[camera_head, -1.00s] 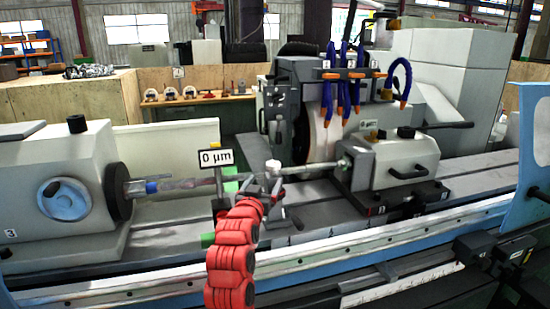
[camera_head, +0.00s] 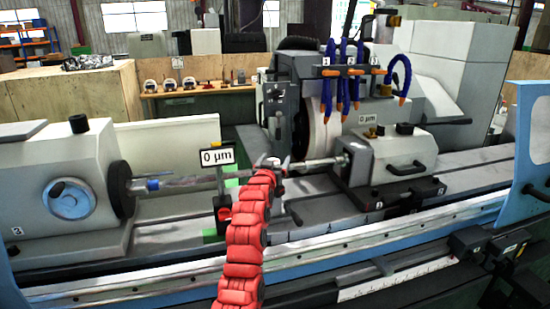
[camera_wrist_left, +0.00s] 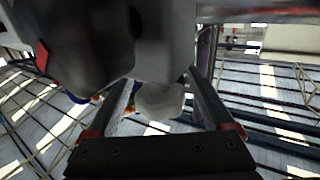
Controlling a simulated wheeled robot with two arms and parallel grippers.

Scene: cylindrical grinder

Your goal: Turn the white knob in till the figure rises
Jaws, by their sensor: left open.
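The white knob (camera_wrist_left: 160,101) shows in the left wrist view between the two fingers of my left gripper (camera_wrist_left: 158,108). The fingers are apart, and I cannot tell whether they touch it. A large blurred grey-white body (camera_wrist_left: 160,38) fills the top of that view. In the head view my left gripper (camera_head: 271,163) is at the gauge stand by the workpiece, at the end of my red-sleeved arm. It hides the knob there. The figure sign (camera_head: 217,157) just left of it reads 0 µm. My right gripper is not in view.
The workpiece shaft (camera_head: 185,183) runs from the left headstock (camera_head: 60,185) towards the tailstock (camera_head: 355,163). The grinding wheel (camera_head: 315,125) stands close behind my gripper. A metal rail (camera_head: 330,248) runs along the machine's front.

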